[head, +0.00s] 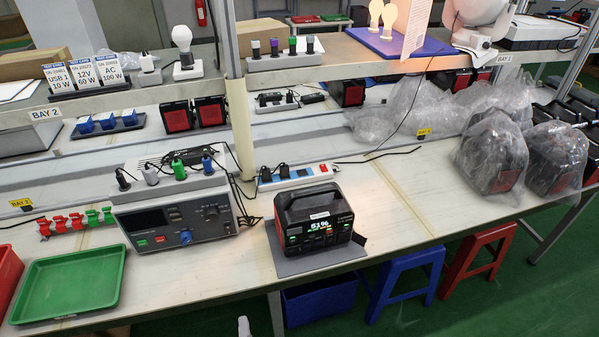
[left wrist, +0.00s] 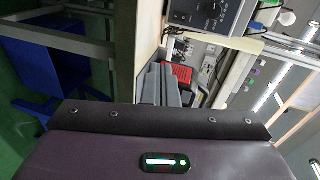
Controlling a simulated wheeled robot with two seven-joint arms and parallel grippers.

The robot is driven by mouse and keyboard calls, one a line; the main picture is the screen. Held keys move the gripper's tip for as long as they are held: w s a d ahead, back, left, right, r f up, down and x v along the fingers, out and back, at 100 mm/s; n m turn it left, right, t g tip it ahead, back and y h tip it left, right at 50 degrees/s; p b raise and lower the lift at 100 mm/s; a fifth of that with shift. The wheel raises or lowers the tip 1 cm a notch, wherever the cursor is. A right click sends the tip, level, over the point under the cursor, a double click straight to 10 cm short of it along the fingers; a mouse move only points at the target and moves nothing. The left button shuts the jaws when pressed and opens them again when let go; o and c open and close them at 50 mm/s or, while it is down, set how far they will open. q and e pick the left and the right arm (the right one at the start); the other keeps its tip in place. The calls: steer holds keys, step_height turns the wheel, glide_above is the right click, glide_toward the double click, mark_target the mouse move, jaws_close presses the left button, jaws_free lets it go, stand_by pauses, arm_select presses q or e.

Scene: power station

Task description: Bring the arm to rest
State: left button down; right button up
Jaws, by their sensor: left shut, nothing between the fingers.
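My left gripper (head: 244,327) shows only as a small pale tip at the bottom edge of the head view, in front of the workbench (head: 190,283) and below its front edge. In the left wrist view its fingers (left wrist: 163,84) are together with nothing between them, beyond the dark wrist housing with a lit green strip. Most of my left arm is hidden. My right gripper is in neither view.
A green tray (head: 70,284) and a red bin (head: 8,275) are at the bench's left. A grey test unit (head: 175,210) stands behind the front edge. A blue stool (head: 405,280), a red stool (head: 478,262) and a blue bin (head: 320,300) are below the bench.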

arm_select(q)
steer(key=s+a+f+n+g+h, duration=0.1)
steer(key=s+a+f+n+g, duration=0.15)
steer(key=f, duration=0.65)
steer(key=s+a+f+n+g+h, duration=0.15)
steer(key=s+f, duration=0.25)
steer(key=f, duration=0.5)
steer(key=s+a+f+n+g, duration=0.1)
steer(key=s+a+f+g, duration=0.15)
steer(key=f, duration=0.65)
steer(key=s+a+f+n+g, duration=0.2)
steer(key=s+f, duration=0.3)
steer(key=s, duration=0.4)
steer(key=s+a+f+n+g, duration=0.2)
steer(key=s+f+n+g, duration=0.3)
steer(key=s, duration=0.4)
steer(key=shift+s+a+f+h, duration=0.2)
steer(key=shift+a+f+h, duration=0.05)
steer(key=shift+f+h, duration=0.2)
steer(key=shift+w+f, duration=0.1)
